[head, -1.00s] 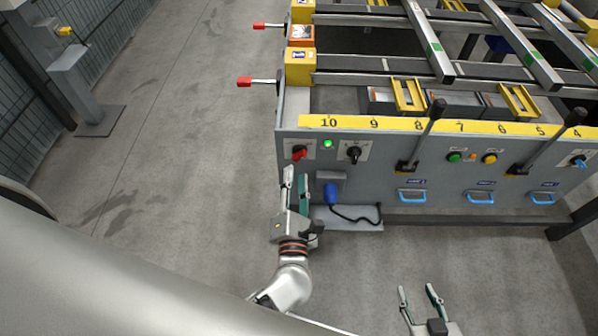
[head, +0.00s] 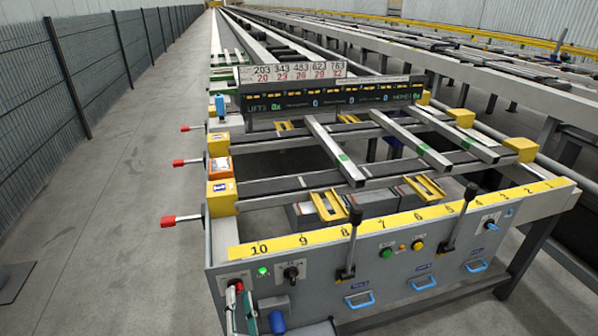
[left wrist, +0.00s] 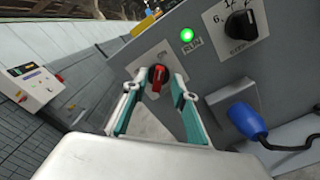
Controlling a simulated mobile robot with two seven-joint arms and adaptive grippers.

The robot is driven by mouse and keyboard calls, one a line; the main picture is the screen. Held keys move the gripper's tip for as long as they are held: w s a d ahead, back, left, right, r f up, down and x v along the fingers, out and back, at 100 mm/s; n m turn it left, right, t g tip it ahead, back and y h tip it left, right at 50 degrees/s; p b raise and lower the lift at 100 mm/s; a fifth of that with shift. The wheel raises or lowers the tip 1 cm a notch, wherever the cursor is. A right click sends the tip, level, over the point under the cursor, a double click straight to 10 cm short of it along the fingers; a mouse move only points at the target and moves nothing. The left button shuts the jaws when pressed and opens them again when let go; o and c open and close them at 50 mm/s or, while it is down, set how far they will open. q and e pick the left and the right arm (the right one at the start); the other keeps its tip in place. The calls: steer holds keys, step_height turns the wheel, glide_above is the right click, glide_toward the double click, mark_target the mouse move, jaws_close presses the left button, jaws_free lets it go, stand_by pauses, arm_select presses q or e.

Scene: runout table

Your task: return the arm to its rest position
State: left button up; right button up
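My left gripper (head: 241,296) is at the bottom of the head view, in front of the left end of the grey control panel (head: 340,283). In the left wrist view the left gripper (left wrist: 155,84) is open, with its two teal-padded fingers apart and nothing held. The red rotary switch (left wrist: 157,74) shows between and beyond the fingertips; whether they touch it I cannot tell. The red switch (head: 237,285) is partly visible in the head view. My left arm behind the gripper is out of the frame. My right gripper is not in view.
A lit green lamp (left wrist: 187,35), a black selector knob (left wrist: 241,24) and a blue plug (left wrist: 246,121) with a cable are close on the right. Red-tipped levers (head: 181,220) stick out left of the table. The floor (head: 110,220) between fence and table is clear.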

arm_select(q)
steer(key=shift+x, duration=0.8)
steer(key=shift+s+a, duration=0.1)
steer(key=shift+s+r+m+h, duration=0.2)
steer(key=shift+m+h, duration=0.1)
steer(key=shift+m, duration=0.1)
steer(key=s+d+f+m+h+p, duration=0.15)
steer(key=s+m+h, duration=0.3)
steer(key=m, duration=0.55)
steer(key=s+d+m+h+p, duration=0.15)
steer(key=s+m+h, duration=0.3)
steer(key=m, duration=0.55)
steer(key=s+a+f+m+g+y, duration=0.1)
steer(key=s+a+f+m+g, duration=0.2)
steer(key=s+m, duration=0.3)
steer(key=s+a+f+m+g+y, duration=0.1)
steer(key=s+a+f+m+g, duration=0.3)
steer(key=s+m, duration=0.3)
steer(key=shift+f+m+p, duration=0.3)
steer(key=shift+f+p, duration=0.1)
steer(key=shift+f, duration=0.4)
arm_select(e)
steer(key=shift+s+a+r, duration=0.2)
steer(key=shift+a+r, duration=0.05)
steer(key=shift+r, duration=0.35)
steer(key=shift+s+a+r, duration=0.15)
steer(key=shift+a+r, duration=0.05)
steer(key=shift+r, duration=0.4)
